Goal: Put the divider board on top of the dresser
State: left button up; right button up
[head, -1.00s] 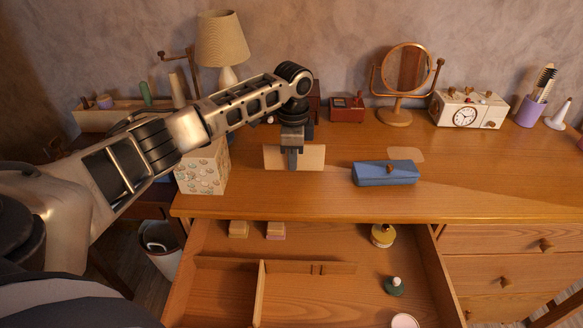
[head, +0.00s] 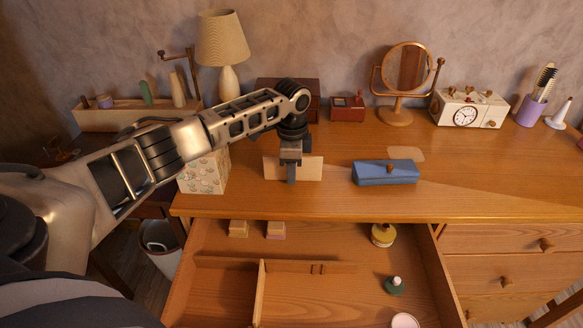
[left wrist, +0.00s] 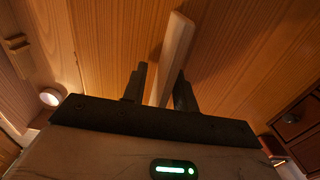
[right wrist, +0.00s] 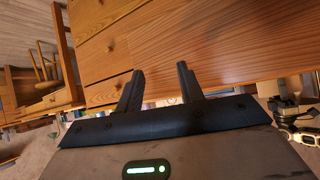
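The divider board (head: 308,169) is a pale wooden panel standing on edge at the left part of the dresser top (head: 340,200). My left gripper (head: 291,174) is over its middle, fingers pointing down. In the left wrist view the board (left wrist: 174,55) runs between the two fingers (left wrist: 160,85), with narrow gaps visible beside it, so the gripper looks open around it. The board's lower edge appears to meet the dresser top; exact contact is hard to see. My right gripper (right wrist: 160,82) is open and empty, beside the dresser front in the right wrist view.
A patterned box (head: 204,170) stands left of the board and a blue case (head: 386,172) to its right. A wooden box (head: 290,92), red box (head: 347,108) and mirror (head: 404,80) stand behind. The drawer (head: 320,295) below is open, holding several items.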

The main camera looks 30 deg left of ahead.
pick_arm(q)
notch_tip(320, 180, up, 12)
jog(key=shift+r, duration=0.2)
jog(key=shift+f, duration=0.1)
dwell(0.4)
notch_tip(320, 180, down, 11)
jog(key=shift+f, duration=0.35)
notch_tip(320, 180, up, 2)
jog(key=shift+r, duration=0.15)
jog(key=shift+d+r, duration=0.2)
jog(key=shift+r, duration=0.35)
